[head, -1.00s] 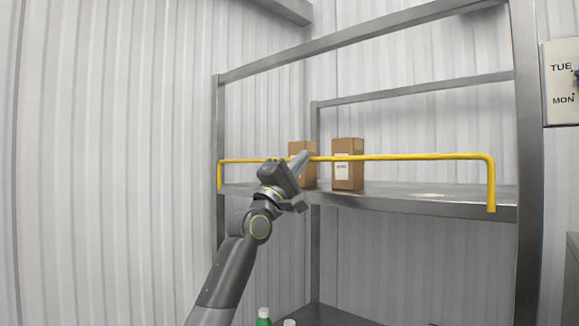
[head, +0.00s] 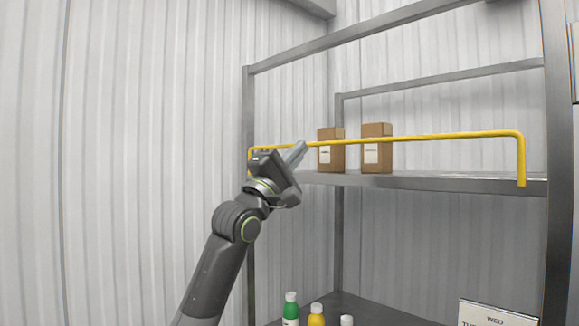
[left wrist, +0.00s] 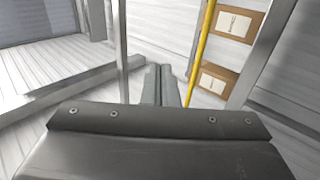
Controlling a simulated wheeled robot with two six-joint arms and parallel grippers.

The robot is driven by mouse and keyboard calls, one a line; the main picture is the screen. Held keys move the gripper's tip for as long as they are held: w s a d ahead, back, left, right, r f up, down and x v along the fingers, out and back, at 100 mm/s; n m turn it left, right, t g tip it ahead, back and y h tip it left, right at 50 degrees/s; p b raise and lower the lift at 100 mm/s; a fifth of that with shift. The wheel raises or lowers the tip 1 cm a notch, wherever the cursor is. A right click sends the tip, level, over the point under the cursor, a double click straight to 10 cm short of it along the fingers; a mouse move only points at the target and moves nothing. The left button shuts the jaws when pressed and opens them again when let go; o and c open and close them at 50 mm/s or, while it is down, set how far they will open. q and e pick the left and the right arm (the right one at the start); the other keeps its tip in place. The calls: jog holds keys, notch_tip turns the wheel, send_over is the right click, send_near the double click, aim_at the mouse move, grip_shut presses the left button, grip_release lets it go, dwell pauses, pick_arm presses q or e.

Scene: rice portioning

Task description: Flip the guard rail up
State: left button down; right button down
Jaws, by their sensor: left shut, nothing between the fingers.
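The yellow guard rail (head: 440,137) runs across the front of the upper shelf, with bent ends reaching down at its left and right. It shows in the left wrist view (left wrist: 204,45) as a yellow bar just right of the fingers. My left gripper (head: 301,149) is shut and empty, at the left part of the rail. Its fingertips overlap the rail in the head view; I cannot tell whether they touch it. In the left wrist view the shut fingers (left wrist: 161,82) point away beside the bar. My right gripper is not in view.
Two brown boxes, a left one (head: 331,155) and a right one (head: 377,152), stand on the upper shelf (head: 440,182) behind the rail. A green bottle (head: 290,310) and a yellow bottle (head: 316,316) are below. A day sign (head: 490,314) is at lower right.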

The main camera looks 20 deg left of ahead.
pick_arm(q)
jog(key=shift+s+a+f+b, duration=0.1)
jog(key=shift+s+a+b, duration=0.05)
jog(key=shift+s, duration=0.25)
jog(key=shift+s+a+f+b, duration=0.1)
jog(key=shift+s+a+b, duration=0.05)
jog(key=shift+s, duration=0.25)
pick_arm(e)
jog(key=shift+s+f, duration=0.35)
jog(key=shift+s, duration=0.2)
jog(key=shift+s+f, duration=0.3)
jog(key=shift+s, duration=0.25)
pick_arm(q)
jog(key=shift+s, duration=0.15)
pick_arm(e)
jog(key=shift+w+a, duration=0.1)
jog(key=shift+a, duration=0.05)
